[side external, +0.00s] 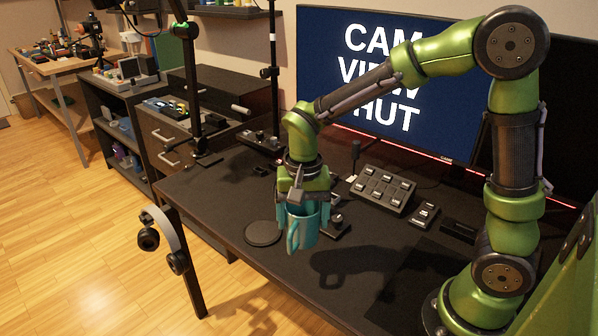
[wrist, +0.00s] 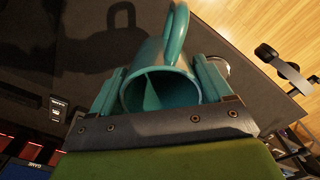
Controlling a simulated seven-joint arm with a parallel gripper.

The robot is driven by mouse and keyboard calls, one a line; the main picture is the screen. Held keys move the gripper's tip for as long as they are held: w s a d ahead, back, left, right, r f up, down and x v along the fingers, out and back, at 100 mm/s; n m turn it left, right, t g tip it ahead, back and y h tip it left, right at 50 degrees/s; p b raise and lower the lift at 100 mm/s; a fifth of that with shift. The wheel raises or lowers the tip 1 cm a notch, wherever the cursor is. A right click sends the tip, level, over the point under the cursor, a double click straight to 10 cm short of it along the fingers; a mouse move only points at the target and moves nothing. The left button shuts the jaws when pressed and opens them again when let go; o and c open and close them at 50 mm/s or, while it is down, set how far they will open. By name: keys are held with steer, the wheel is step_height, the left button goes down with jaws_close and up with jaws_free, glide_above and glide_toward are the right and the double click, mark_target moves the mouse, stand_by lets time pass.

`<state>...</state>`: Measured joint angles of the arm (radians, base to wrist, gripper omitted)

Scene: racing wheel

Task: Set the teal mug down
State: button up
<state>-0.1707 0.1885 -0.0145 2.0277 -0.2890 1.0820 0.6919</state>
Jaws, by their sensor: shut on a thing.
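The teal mug (side external: 302,230) hangs upright from my gripper (side external: 303,200) in the side view, held above the dark desk (side external: 215,189). Its shadow falls on the desk to the lower right, apart from it. In the wrist view the mug (wrist: 160,85) sits between the two fingers of my gripper (wrist: 160,90), with its open rim toward the camera and its handle at the top. A flat round black disc (side external: 263,233), like a coaster, lies bare on the desk just left of the mug.
A button box (side external: 382,190) and a smaller switch box (side external: 425,214) stand right of the mug. A monitor (side external: 390,85) stands behind. Headphones (side external: 163,240) hang at the desk's left edge. The desk front around the disc is clear.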

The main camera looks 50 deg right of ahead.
steer(key=shift+d+r, duration=0.1)
steer(key=shift+r, duration=0.4)
steer(key=d+f+m, duration=0.1)
steer(key=s+f+m, duration=0.1)
steer(key=m, duration=0.1)
steer(key=shift+s+d+f, duration=0.15)
steer(key=shift+s+d, duration=0.05)
steer(key=shift+d, duration=0.2)
steer(key=shift+w+d+f+m, duration=0.15)
steer(key=shift+f+m, duration=0.1)
steer(key=shift+m, duration=0.15)
glide_above(261, 233)
steer(key=f, duration=0.2)
steer(key=shift+f, duration=1.55)
